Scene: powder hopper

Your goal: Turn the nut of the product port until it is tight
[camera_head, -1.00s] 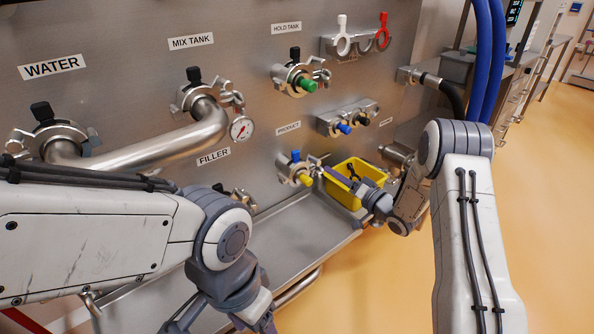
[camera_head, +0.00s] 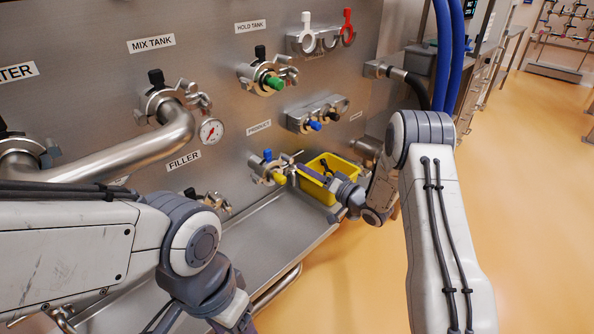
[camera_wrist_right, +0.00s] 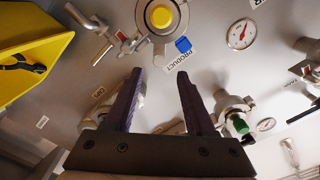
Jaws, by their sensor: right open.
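The product port (camera_head: 268,170) is on the steel panel under its PRODUCT label, with a yellow plug and a blue knob. In the right wrist view the port (camera_wrist_right: 160,18) is at the top. Its clamp nut (camera_wrist_right: 124,38) is on a bolt to the port's left; the clamp hardware also shows right of the port in the head view. My right gripper (camera_wrist_right: 159,78) is open and empty, its fingers pointing toward the panel, just short of the port and nut in the picture. My left gripper is mostly cut off at the bottom of the head view; its fingertips are hidden.
A yellow bin (camera_head: 335,165) with dark items hangs right of the port, close to my right gripper. A steel tray (camera_head: 270,232) runs below. A pipe (camera_head: 150,150) joins other ports on the left. Blue hoses (camera_head: 447,60) hang at right. Open floor lies to the right.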

